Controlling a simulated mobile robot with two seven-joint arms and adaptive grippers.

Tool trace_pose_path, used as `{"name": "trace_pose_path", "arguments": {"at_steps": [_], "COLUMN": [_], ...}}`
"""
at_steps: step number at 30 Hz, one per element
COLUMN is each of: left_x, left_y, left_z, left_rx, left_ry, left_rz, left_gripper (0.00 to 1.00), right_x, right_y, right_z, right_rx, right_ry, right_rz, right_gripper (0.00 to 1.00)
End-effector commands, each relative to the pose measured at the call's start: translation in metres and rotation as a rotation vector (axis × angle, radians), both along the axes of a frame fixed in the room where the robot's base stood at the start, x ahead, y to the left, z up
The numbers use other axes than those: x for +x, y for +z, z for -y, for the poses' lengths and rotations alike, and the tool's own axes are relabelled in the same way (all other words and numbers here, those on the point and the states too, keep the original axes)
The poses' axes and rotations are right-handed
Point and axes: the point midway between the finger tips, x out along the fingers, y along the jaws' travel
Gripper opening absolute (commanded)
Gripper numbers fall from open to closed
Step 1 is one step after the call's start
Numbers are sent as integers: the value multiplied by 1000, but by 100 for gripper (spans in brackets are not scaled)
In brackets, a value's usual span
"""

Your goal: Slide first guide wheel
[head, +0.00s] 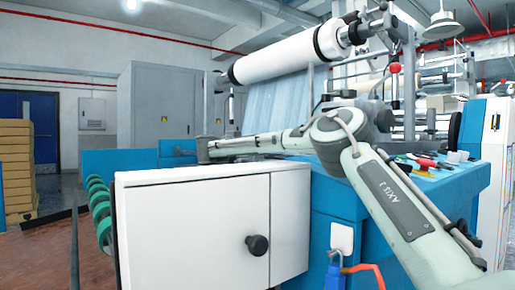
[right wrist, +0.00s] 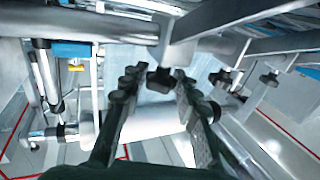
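In the right wrist view a dark lobed knob (right wrist: 160,79) sits under a metal block (right wrist: 180,42) on a grey bar; it may be on the first guide wheel, but I cannot tell. My right gripper (right wrist: 157,84) is open, with one dark finger on each side of the knob. Small gaps seem to show between fingertips and knob; contact is unclear. A white roller (right wrist: 145,122) lies beyond the fingers. In the head view my right arm comes in from the lower right; its gripper cannot be made out there. My left gripper is not in view.
In the head view a large white roll (head: 285,58) with film hangs over the machine. A white cabinet (head: 195,225) fills the front. Several tools lie on the blue machine top (head: 455,180). More dark knobs (right wrist: 268,80) and bars surround the gripper closely.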

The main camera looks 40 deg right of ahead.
Motion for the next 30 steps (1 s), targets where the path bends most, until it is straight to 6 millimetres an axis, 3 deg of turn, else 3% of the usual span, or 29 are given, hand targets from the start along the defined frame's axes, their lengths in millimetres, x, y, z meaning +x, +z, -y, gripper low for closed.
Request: {"name": "trace_pose_path", "arguments": {"at_steps": [3, 14, 30], "left_x": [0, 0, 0], "left_y": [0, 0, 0], "left_z": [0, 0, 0], "left_rx": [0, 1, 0], "left_ry": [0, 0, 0], "left_rz": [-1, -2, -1], "left_gripper": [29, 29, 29], "right_x": [0, -2, -29], "right_y": [0, 1, 0], "right_z": [0, -6, -101], "right_rx": [0, -1, 0], "right_ry": [0, 0, 2], "right_rz": [0, -1, -1], "right_gripper": [45, 45, 45]}}
